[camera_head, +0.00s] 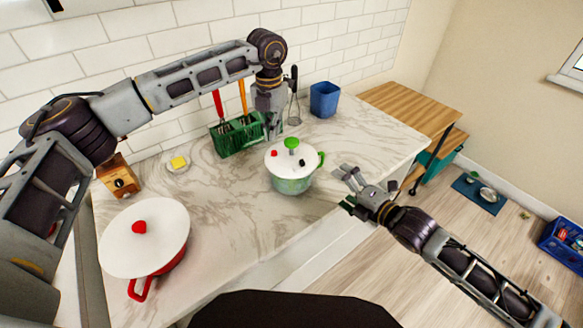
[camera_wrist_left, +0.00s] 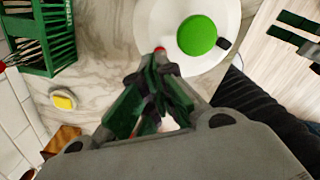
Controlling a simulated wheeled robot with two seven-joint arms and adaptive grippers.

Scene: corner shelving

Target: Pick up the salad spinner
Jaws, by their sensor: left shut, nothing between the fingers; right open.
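The salad spinner (camera_head: 291,182) stands upright on the marble counter, with a pale green bowl, white lid, green knob and a green side handle. Its lid (camera_wrist_left: 220,65) and green knob also show in the left wrist view; one edge is hidden by my fingers. My left gripper (camera_head: 271,135) points down just behind and left of the lid, shut and empty; its dark green fingers (camera_wrist_left: 157,75) show in the left wrist view. Whether they touch the lid, I cannot tell. My right gripper (camera_head: 346,184) is open and empty, right of the spinner at the counter's front edge.
A green utensil rack (camera_head: 232,142) stands close behind my left gripper. A blue container (camera_head: 324,99) is at the back. A red pot with a white lid (camera_head: 150,245) is at the front left. A yellow block on a small dish (camera_head: 178,163) and a wooden box (camera_head: 118,178) are at left.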

